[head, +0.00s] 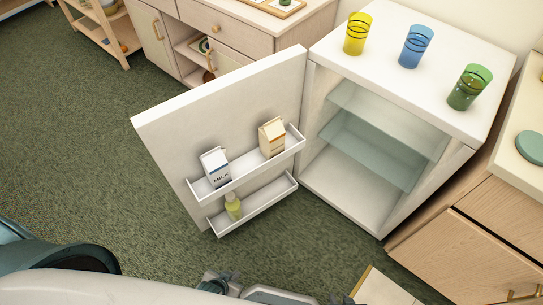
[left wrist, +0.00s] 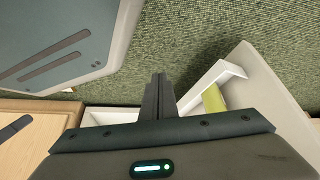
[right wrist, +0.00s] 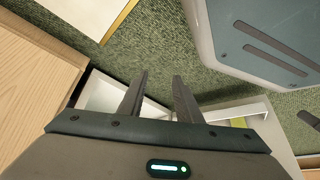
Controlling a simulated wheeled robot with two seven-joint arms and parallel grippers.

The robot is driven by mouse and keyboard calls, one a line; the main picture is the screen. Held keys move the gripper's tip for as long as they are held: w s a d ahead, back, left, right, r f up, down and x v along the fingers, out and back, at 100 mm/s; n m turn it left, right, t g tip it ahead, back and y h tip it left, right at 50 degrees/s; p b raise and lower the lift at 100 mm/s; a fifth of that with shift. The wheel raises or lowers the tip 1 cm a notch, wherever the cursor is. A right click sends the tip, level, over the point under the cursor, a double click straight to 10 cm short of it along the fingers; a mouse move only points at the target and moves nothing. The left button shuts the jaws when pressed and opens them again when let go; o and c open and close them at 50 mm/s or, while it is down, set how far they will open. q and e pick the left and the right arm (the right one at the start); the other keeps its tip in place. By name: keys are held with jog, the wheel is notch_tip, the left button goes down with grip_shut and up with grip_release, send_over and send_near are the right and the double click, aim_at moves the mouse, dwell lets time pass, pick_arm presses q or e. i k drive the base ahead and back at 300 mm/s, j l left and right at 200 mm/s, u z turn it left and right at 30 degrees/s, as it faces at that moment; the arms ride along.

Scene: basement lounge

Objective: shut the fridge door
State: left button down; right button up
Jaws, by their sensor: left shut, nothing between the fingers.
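The white fridge (head: 452,128) stands with its door (head: 225,108) swung wide open to the left, showing its inner side. The door racks hold a milk carton (head: 215,168), a beige carton (head: 272,138) and a yellow-green bottle (head: 233,206). My left gripper (head: 225,281) is low at the bottom of the head view, in front of the door and apart from it. Its fingers (left wrist: 158,94) are together and empty; the door (left wrist: 262,85) is to their right in the left wrist view. My right gripper (right wrist: 158,95) has its fingers apart with nothing between.
Yellow (head: 357,34), blue (head: 415,46) and green (head: 469,87) cups stand on the fridge top. A wooden cabinet (head: 470,240) stands right of the fridge, a drawer unit (head: 225,30) behind the door. Green carpet (head: 80,130) is clear left of the door.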

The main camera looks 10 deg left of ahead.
aim_at(227, 111)
jog(key=k+j+z, duration=0.1)
jog(key=z, duration=0.3)
jog(key=k+j+z, duration=0.1)
jog(key=j+z, duration=0.15)
jog(key=z, duration=0.15)
jog(key=k+j+z, duration=0.15)
jog(key=z, duration=0.25)
jog(key=k+j+z, duration=0.1)
jog(key=z, duration=0.3)
jog(key=k+j+z, duration=0.15)
jog(key=z, duration=0.35)
jog(key=k+z, duration=0.2)
jog(key=z, duration=0.3)
jog(key=k+z, duration=0.2)
jog(key=z, duration=0.25)
jog(key=k+j+z, duration=0.1)
jog(key=k+z, duration=0.4)
jog(key=k+j+u, duration=0.2)
jog(key=k, duration=0.15)
jog(key=k+j+u, duration=0.2)
jog(key=k, duration=0.15)
jog(key=k+j+u, duration=0.35)
jog(key=j+u, duration=0.15)
jog(key=k+j+u, duration=0.25)
jog(key=j+u, duration=0.25)
jog(key=j, duration=0.2)
jog(key=j+u, duration=0.25)
jog(key=k+j, duration=0.05)
jog(key=j, duration=0.05)
